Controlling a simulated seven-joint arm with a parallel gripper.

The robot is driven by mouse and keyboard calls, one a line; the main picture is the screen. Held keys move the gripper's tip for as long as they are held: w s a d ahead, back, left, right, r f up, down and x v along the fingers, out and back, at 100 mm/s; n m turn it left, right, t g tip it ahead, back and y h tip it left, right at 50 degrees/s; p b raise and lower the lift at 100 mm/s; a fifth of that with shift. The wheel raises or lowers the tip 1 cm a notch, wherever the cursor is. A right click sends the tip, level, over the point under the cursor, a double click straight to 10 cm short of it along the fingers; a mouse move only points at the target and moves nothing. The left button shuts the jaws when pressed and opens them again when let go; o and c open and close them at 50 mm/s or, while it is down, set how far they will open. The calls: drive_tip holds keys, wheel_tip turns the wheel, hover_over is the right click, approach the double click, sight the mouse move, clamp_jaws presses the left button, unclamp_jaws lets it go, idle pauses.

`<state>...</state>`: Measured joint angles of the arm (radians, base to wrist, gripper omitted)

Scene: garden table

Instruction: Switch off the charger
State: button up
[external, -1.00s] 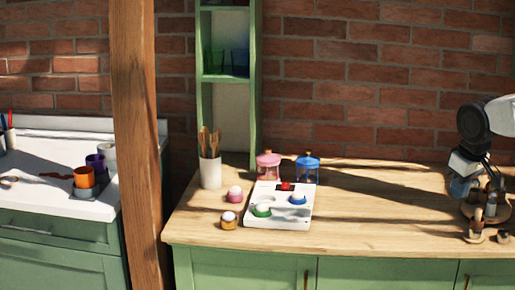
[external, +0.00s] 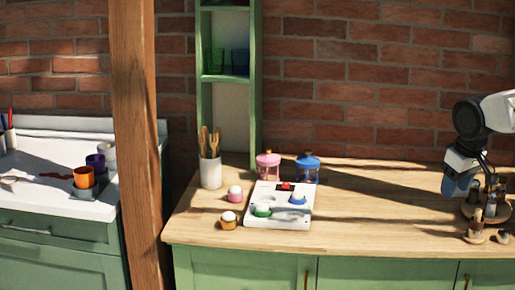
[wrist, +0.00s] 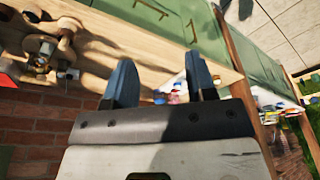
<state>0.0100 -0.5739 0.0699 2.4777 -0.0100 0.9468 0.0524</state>
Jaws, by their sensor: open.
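The charger (external: 292,222) is a white flat box on the wooden worktop, left of the middle in the external view. A red switch (external: 286,186) sits near its back edge on a dark patch. Whether it is on cannot be told. A green-based lamp (external: 262,211) and a blue-based lamp (external: 298,199), both white-topped, sit on the charger. My gripper (external: 455,188) is far to the right, above the worktop and apart from the charger. In the wrist view my gripper (wrist: 161,80) has its two blue fingers spread, with nothing held between them.
A pink lamp (external: 235,194) and an orange lamp (external: 229,221) stand left of the charger. A pink jar (external: 268,166) and a blue jar (external: 307,168) stand behind it. Wooden pieces on a round stand (external: 475,212) are near my gripper. The worktop between is clear.

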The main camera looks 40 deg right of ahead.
drive_tip(key=w+r+m, duration=0.1)
drive_tip(key=w+r, duration=0.1)
drive_tip(key=w, duration=0.7)
drive_tip(key=w+r+m, duration=0.1)
drive_tip(key=w+r, duration=0.1)
drive_tip(key=w, duration=0.7)
drive_tip(key=m+g, duration=0.3)
drive_tip(key=m, duration=0.3)
hover_over(285, 187)
wheel_tip(285, 187, down, 21)
drive_tip(key=shift+a+f, duration=0.1)
drive_tip(key=shift+f, duration=0.05)
drive_tip(key=shift+f, duration=0.15)
drive_tip(key=shift+f, duration=3.75)
